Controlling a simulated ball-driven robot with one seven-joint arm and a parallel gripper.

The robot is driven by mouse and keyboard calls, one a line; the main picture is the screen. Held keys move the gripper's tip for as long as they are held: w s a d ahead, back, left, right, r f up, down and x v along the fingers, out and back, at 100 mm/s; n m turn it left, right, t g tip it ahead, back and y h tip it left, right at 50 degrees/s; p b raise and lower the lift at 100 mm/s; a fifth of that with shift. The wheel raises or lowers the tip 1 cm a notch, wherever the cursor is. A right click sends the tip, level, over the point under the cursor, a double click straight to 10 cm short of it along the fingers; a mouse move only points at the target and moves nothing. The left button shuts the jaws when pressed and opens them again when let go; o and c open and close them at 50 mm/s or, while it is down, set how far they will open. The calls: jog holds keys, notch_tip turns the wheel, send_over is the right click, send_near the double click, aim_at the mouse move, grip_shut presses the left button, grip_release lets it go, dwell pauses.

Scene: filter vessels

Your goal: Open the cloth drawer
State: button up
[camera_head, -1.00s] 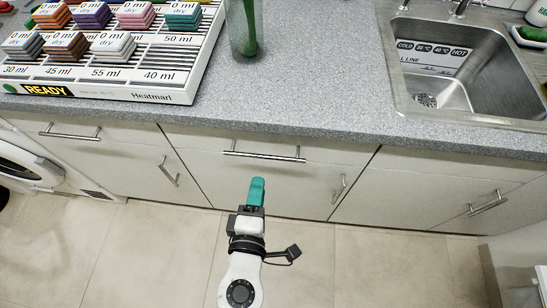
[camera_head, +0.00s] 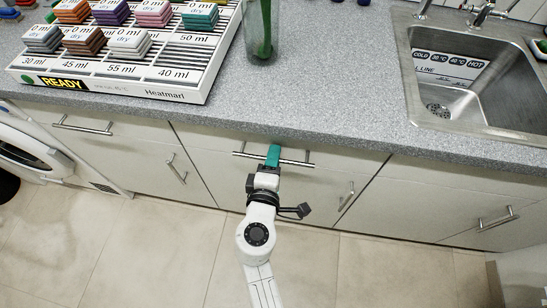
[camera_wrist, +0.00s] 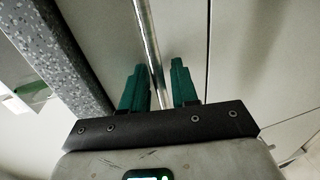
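The middle drawer (camera_head: 345,165) under the worktop is shut, flush with its neighbours; no label shows on it. Its horizontal metal bar handle (camera_head: 301,162) also shows in the wrist view (camera_wrist: 146,30). My gripper (camera_head: 273,150) has teal fingers and is at the middle of this handle. In the wrist view the gripper (camera_wrist: 158,72) is open, with one finger on each side of the bar. Narrow gaps seem to show beside the bar; contact is hard to tell.
The grey worktop edge (camera_head: 330,143) overhangs the drawer front. A rack with cloth stacks (camera_head: 120,90) and a clear vessel (camera_head: 261,35) stand on top. A sink (camera_head: 480,80) is at the right. The tiled floor in front is free.

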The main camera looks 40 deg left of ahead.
jog(key=shift+c, duration=0.2)
grip_shut()
jog(key=shift+s, duration=0.1)
